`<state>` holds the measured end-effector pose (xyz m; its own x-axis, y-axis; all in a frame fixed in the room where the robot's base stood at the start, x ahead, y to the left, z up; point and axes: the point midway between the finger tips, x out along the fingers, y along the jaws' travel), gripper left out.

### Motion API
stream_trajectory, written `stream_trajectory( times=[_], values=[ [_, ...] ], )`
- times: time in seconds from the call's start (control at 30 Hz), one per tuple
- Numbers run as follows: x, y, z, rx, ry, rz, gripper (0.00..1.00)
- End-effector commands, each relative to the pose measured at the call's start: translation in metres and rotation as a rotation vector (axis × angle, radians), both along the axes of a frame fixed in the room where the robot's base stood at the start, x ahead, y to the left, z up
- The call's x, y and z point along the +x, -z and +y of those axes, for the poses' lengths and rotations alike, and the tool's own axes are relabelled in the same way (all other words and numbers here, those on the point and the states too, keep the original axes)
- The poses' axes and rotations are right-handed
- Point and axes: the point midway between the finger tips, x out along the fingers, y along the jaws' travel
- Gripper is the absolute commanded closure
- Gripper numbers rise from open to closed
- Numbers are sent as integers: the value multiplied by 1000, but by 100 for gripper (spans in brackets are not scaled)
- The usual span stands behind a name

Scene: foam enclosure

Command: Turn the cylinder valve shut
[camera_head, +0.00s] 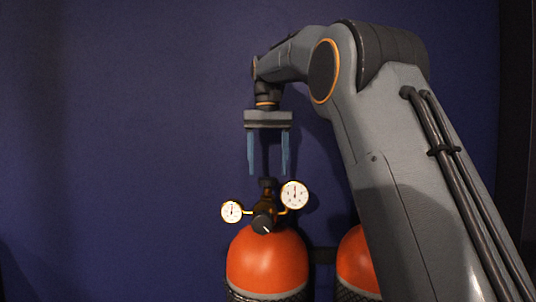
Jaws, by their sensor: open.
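An orange gas cylinder (267,263) stands upright at the bottom centre of the head view. A brass valve and regulator body (266,208) sits on its top, with a dark knob (263,224) at the front. A dark cap-like piece (267,183) tops the valve; I cannot tell whether it is the valve handle. My gripper (268,172) points down above this top piece, its two blue fingers apart and nothing between them. The fingertips appear just above the top piece; the exact gap in depth is unclear.
A small round gauge (232,211) sticks out left of the valve and a larger gauge (294,195) right of it. A second orange cylinder (356,262) stands to the right, partly hidden behind my arm. A dark blue wall (120,130) is behind; the left side is clear.

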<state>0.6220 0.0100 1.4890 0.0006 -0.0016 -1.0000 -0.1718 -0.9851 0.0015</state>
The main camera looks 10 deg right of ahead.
Motion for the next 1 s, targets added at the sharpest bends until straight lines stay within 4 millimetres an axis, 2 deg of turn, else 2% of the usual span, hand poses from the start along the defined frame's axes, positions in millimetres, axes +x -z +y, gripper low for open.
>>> stream_trajectory(
  times=[0.2, 0.43, 0.6, 1.0],
  values=[
    [1, -31, 0, -1, 1, -3, 40],
    [1, -53, 0, 0, 1, -2, 40],
    [0, -59, -1, 0, 1, -2, 40],
    [0, -59, -1, 0, 1, -1, 40]
  ],
)
